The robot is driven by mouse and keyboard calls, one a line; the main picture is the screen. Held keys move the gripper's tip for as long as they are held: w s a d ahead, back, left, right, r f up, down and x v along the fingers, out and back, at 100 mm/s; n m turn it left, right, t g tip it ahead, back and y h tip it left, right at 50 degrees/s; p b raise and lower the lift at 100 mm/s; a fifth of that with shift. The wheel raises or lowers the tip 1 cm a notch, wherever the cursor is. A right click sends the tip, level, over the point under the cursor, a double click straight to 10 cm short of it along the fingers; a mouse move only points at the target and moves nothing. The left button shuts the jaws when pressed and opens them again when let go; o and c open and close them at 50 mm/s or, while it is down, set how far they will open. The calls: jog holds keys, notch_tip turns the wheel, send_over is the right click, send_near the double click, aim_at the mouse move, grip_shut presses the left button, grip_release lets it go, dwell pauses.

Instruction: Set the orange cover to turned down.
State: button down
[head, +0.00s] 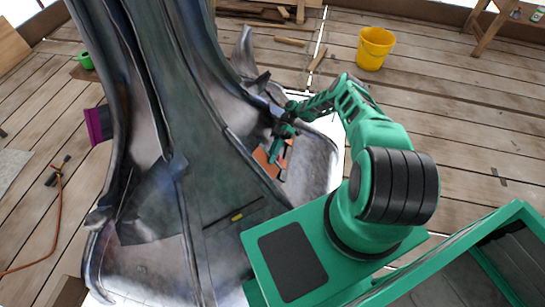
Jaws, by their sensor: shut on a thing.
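The orange cover (267,163) is a small flat panel on the lower right flank of the large grey metal spire (150,100). My gripper (276,150) is at the end of my green arm, over the upper part of the cover, and is shut on it. The cover looks tilted against the spire's sloping side, but its exact angle is hard to tell. My gripper and wrist hide part of the cover, and the fingertips are small and dark in this view.
A yellow bucket (375,48) stands on the plank deck at the back right. Loose wood pieces (290,42) lie behind the spire. A green pot (86,61) and a magenta panel (98,125) are at left. An orange hose (56,225) lies on the left deck.

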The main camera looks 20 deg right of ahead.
jog(key=shift+a+f, duration=0.1)
jog(key=shift+a, duration=0.3)
jog(key=c, duration=1.7)
grip_release()
jog(key=shift+d, duration=0.1)
jog(key=shift+w+d, duration=0.1)
jog(key=shift+w, duration=0.05)
